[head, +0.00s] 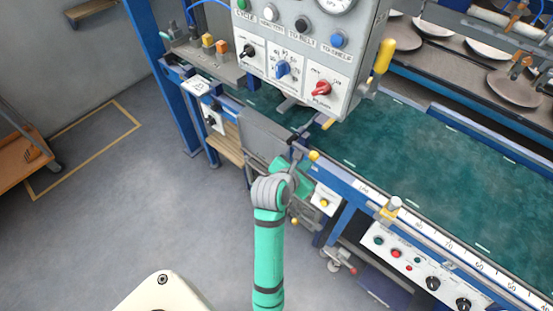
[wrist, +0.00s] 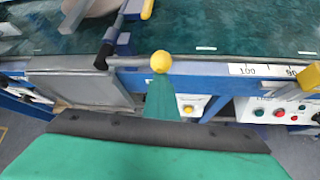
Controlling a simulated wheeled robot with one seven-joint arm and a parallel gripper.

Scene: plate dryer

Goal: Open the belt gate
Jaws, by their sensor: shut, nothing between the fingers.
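A yellow ball knob (wrist: 161,61) sits on the end of a thin grey rod at the belt's near edge. It also shows in the head view (head: 314,155), just beyond my arm's end. The rod runs left to a dark bracket by a flat grey panel (wrist: 80,87), which may be part of the belt gate; I cannot tell the gate's state. My gripper (wrist: 160,82) is shut and empty, its green fingers just below the knob in the wrist view. I cannot tell whether they touch it. My wrist hides most of the gripper in the head view.
The green belt (head: 395,135) stretches right behind a blue rail with a white scale (head: 430,235). A grey control box (head: 300,55) hangs above, near the arm. A lower button panel (head: 415,265) is at right. The floor at left is mostly clear.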

